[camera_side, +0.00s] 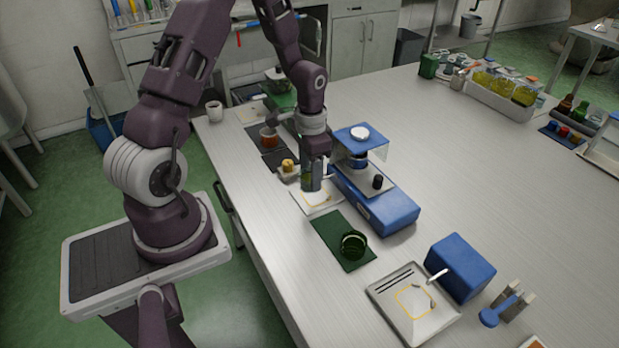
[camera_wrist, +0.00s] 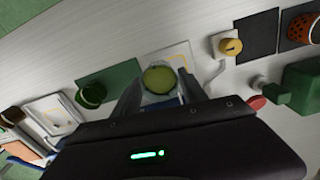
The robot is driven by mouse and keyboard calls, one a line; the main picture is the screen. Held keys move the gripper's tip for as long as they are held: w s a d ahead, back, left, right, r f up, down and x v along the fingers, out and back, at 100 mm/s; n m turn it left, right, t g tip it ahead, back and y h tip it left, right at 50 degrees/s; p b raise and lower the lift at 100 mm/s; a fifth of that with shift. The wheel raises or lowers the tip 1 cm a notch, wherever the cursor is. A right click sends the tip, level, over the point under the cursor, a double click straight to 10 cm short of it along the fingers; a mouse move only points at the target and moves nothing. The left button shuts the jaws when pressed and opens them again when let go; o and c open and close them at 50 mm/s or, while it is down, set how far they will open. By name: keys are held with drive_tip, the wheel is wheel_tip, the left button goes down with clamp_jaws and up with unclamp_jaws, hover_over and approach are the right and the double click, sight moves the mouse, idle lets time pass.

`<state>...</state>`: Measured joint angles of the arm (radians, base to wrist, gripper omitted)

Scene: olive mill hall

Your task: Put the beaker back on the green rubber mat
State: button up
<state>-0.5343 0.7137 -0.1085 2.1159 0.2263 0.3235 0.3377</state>
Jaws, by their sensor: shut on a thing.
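My gripper (camera_side: 312,172) is shut on a beaker of yellow-green liquid (camera_wrist: 159,79), with one finger on each side of it. In the side view the beaker (camera_side: 311,183) looks upright, at a white plate with a yellow square outline (camera_side: 330,203). I cannot tell whether its base touches the plate. The green rubber mat (camera_side: 329,227) lies nearer the camera, just past the plate. A dark green glass (camera_side: 353,245) stands on the mat's near part. In the wrist view the mat (camera_wrist: 118,78) and the glass (camera_wrist: 92,95) are left of the beaker.
A blue balance (camera_side: 388,212) with a clear shield stands close right of my gripper. A blue box (camera_side: 460,267) and a white tray with a yellow outline (camera_side: 392,286) are nearer the camera. A cup (camera_side: 268,138) on a dark mat stands behind. The table's right middle is clear.

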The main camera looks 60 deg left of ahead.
drive_tip(key=w+d+m, duration=0.1)
drive_tip(key=d+m, duration=0.4)
drive_tip(key=d, duration=0.3)
drive_tip(key=shift+w+d+f, duration=0.1)
drive_tip(key=shift+d+f, duration=0.1)
drive_tip(key=shift+f, duration=1.25)
drive_tip(key=shift+d+f, duration=0.15)
drive_tip(key=shift+f, duration=1.3)
drive_tip(key=shift+f, duration=0.1)
drive_tip(key=shift+f, duration=0.25)
drive_tip(key=o, duration=1.2)
drive_tip(key=shift+o, duration=0.6)
